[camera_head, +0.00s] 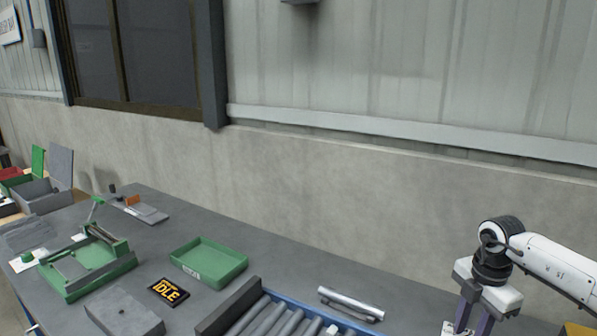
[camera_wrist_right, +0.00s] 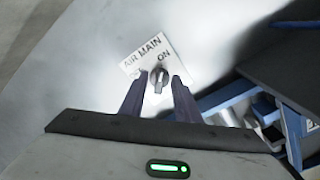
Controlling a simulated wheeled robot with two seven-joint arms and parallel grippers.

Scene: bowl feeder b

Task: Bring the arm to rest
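My right gripper (camera_head: 474,325) is at the lower right of the head view, pointing down over the right end of the bench. In the right wrist view its two dark fingers (camera_wrist_right: 157,84) are spread, with nothing held between them. Beyond the fingertips is a small grey knob (camera_wrist_right: 158,77) on a white label (camera_wrist_right: 147,57) reading "AIR MAIN" and "ON". The knob appears between the tips, with a visible gap on each side. In the head view part of a white label (camera_head: 449,328) shows beside the fingers. My left gripper is in neither view.
The grey bench (camera_head: 290,262) carries a green tray (camera_head: 208,262), an "IDLE" display (camera_head: 168,291), a green fixture (camera_head: 88,262), a grey block (camera_head: 124,312) and a roller conveyor (camera_head: 270,318). A silver bar handle (camera_head: 350,302) lies left of my right gripper. A wall stands behind.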

